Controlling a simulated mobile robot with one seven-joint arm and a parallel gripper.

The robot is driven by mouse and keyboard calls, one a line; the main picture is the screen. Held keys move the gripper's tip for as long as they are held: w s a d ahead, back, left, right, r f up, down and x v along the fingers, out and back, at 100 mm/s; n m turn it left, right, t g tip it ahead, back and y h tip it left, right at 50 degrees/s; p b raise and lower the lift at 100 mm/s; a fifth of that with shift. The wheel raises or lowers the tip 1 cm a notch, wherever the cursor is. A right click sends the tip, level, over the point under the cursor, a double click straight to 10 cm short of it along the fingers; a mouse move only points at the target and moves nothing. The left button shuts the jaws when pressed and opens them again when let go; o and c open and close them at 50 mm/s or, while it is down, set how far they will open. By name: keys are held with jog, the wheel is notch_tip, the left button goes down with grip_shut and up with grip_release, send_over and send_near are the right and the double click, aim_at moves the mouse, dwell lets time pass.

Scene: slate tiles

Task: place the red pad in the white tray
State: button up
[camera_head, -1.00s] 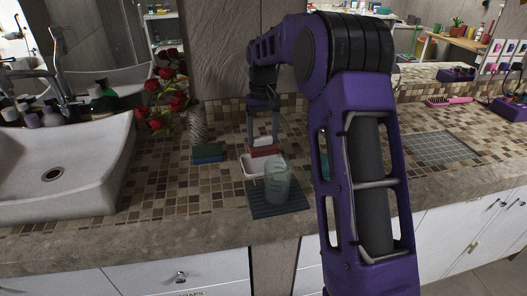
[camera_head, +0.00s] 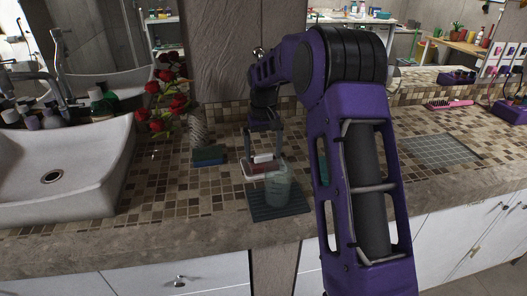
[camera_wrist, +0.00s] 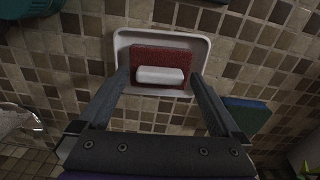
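The red pad (camera_wrist: 165,53), with a white block (camera_wrist: 160,76) on top, lies over the white tray (camera_wrist: 122,43) and within its rim in the wrist view. In the head view, my gripper (camera_head: 265,153) points down at the red pad (camera_head: 250,168), which is low at the tray. A translucent cup in front hides part of the pad and tray there. Whether the pad touches the tray floor is hard to tell.
The translucent cup (camera_head: 277,187) stands on a dark ribbed mat (camera_head: 290,209), close in front of the tray. A blue-green sponge (camera_head: 208,155) lies to the left. Red flowers (camera_head: 167,105) and the sink (camera_head: 70,170) are farther left. Tiled counter is clear left of the mat.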

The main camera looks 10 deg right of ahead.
aim_at(263, 155)
jog(key=shift+r, duration=0.15)
notch_tip(263, 155, up, 12)
jog(key=p, duration=0.1)
jog(key=shift+p, duration=0.4)
